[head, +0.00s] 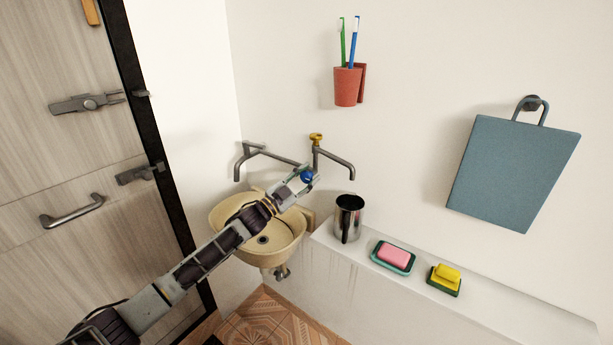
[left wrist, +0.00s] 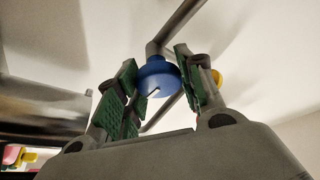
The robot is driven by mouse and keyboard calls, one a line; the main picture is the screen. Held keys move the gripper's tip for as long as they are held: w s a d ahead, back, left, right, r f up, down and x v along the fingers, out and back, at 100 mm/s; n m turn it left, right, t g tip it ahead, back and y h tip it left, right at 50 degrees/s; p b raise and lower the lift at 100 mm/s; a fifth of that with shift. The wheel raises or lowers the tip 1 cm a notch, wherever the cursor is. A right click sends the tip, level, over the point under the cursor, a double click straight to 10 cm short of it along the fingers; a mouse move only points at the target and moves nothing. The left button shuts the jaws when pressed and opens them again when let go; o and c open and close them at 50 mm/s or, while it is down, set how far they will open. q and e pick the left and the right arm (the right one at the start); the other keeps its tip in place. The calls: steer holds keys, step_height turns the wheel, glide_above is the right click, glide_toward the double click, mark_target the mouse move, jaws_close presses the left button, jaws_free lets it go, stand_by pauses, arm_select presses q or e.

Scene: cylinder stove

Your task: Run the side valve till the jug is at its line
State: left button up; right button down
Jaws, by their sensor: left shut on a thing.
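My left gripper (head: 304,176) reaches across the basin and is shut on a blue valve knob (head: 307,176). In the left wrist view the blue knob (left wrist: 157,78) sits between the green-padded fingers, with a grey pipe behind it. A second valve with a yellow knob (head: 316,138) stands above and to the right, ungripped. The metal jug (head: 349,222) stands upright on the white ledge, below the end of the right spout (head: 340,163). The water level and any line on the jug cannot be made out. My right gripper is not in view.
A cream basin (head: 225,213) sits under the left spout (head: 240,165). On the ledge (head: 480,298) are a pink soap in a green dish (head: 392,257) and a yellow sponge (head: 446,274). A red toothbrush cup (head: 347,87) and a blue-grey board (head: 512,172) hang on the wall.

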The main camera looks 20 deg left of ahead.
arm_select(q)
steer(key=shift+m, duration=0.3)
steer(key=o, duration=1)
steer(key=shift+s+a+f, duration=0.25)
steer(key=shift+s+a, duration=0.1)
steer(key=shift+s, duration=0.15)
steer(key=shift+v, duration=5.35)
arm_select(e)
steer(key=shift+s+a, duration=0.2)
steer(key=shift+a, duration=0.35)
arm_select(q)
steer(key=shift+a+r, duration=0.1)
